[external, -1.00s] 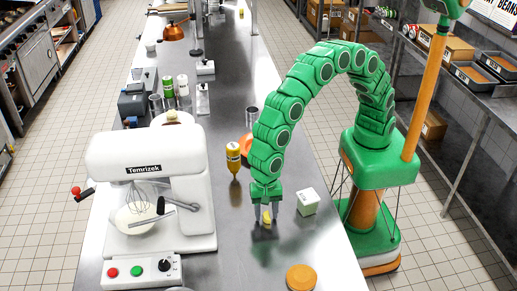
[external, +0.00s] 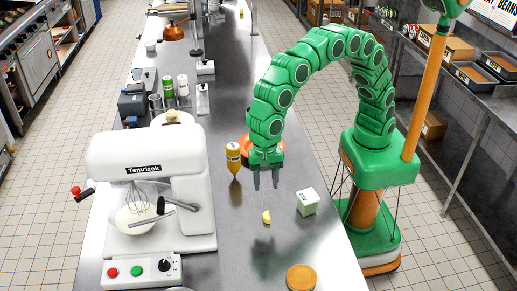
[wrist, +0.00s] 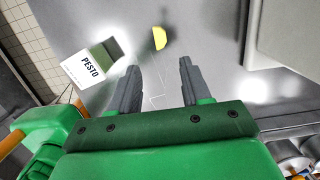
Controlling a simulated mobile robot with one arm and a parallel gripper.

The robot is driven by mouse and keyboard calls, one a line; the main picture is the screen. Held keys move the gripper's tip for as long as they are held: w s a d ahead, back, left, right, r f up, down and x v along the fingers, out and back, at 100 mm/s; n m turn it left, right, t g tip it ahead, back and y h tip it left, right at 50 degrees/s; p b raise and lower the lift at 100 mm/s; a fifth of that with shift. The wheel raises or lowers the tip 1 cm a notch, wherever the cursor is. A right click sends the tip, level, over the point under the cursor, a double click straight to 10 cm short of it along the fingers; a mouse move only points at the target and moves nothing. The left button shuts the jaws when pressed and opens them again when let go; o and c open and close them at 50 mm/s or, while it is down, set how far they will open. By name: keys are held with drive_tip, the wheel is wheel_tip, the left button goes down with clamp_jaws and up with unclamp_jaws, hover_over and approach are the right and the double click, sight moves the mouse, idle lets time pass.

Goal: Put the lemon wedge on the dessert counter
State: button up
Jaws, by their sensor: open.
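The lemon wedge (external: 267,217) is a small yellow piece lying on the steel counter (external: 250,262). It also shows in the wrist view (wrist: 160,38), beyond my fingertips and roughly in line with the gap between them. My gripper (external: 265,185) is open and empty, above the counter and a little behind the wedge in the external view. In the wrist view my two grey fingers (wrist: 158,76) are spread apart and touch nothing. I cannot tell which part of the counter is the dessert counter.
A white pesto box (external: 307,202) stands right of the wedge. An orange-brown round (external: 301,277) lies nearer the front. A mustard-coloured bottle (external: 233,160) and an orange bowl (external: 245,143) are behind. The white stand mixer (external: 150,180) fills the left side.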

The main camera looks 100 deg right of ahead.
drive_tip(key=shift+r, duration=0.1)
drive_tip(key=s+d+r+n, duration=0.25)
drive_tip(key=s+d, duration=0.25)
drive_tip(key=d, duration=0.3)
drive_tip(key=s+d+r+n+h, duration=0.15)
drive_tip(key=s+d+n, duration=0.3)
drive_tip(key=d, duration=0.45)
drive_tip(key=s+d+r+n, duration=0.25)
drive_tip(key=s+d, duration=0.25)
drive_tip(key=d, duration=0.3)
drive_tip(key=s+d+f+n+g, duration=0.1)
drive_tip(key=s+d+n, duration=0.3)
drive_tip(key=s, duration=0.7)
drive_tip(key=s+d+f+n, duration=0.1)
drive_tip(key=s+d+n, duration=0.3)
drive_tip(key=s+d, duration=0.5)
drive_tip(key=s, duration=0.3)
drive_tip(key=shift+d+f+g, duration=0.3)
drive_tip(key=shift+f+g, duration=0.1)
drive_tip(key=shift+n, duration=0.25)
